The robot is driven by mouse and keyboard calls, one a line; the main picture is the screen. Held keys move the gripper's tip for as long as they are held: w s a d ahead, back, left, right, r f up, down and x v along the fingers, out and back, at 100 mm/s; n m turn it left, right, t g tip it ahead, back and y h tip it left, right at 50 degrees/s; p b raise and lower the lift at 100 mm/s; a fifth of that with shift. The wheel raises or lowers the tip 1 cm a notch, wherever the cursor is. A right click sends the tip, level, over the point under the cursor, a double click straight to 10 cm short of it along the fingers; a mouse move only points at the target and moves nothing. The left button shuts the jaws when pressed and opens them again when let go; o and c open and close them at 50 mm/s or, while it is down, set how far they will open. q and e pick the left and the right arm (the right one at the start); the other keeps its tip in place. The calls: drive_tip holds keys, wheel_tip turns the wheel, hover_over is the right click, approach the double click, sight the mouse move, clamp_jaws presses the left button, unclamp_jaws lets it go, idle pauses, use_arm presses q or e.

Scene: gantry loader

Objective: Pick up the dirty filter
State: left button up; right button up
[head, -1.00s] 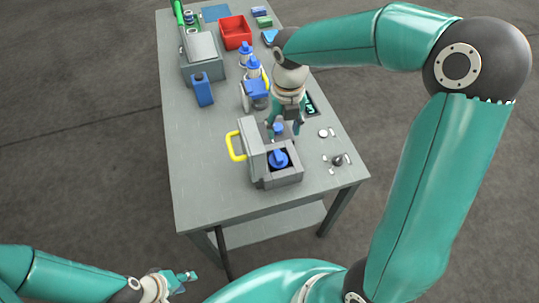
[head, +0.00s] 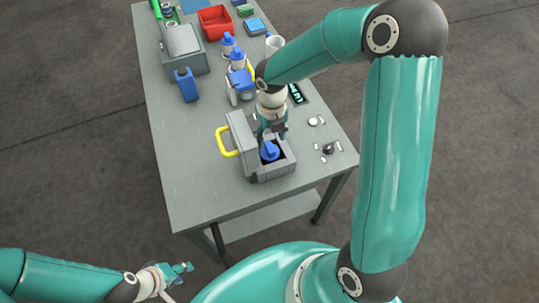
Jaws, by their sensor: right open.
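A grey box (head: 275,172) with its lid (head: 241,134) standing up and a yellow handle (head: 226,142) sits near the front of the table. A blue-topped part (head: 269,151), perhaps the filter, sits inside the box; I cannot tell whether it is dirty. My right gripper (head: 272,134) is open and points down at the back of the box, just behind the blue top. Its fingertips are partly hidden, so contact is unclear. My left gripper (head: 183,268) is low at the left, away from the table; its jaw opening is too small to judge.
Several blue-topped containers (head: 237,60) stand behind the box. A blue bottle (head: 187,86), a grey case (head: 182,50) and a red bin (head: 215,20) are further back. Small metal parts (head: 328,148) lie to the right. The table's front left (head: 200,190) is clear.

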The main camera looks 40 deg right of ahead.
sight(270, 147)
drive_tip(key=f, duration=0.5)
drive_tip(key=shift+w+a+f, duration=0.1)
drive_tip(key=shift+w+a, duration=0.05)
drive_tip(key=shift+w, duration=0.05)
clamp_jaws()
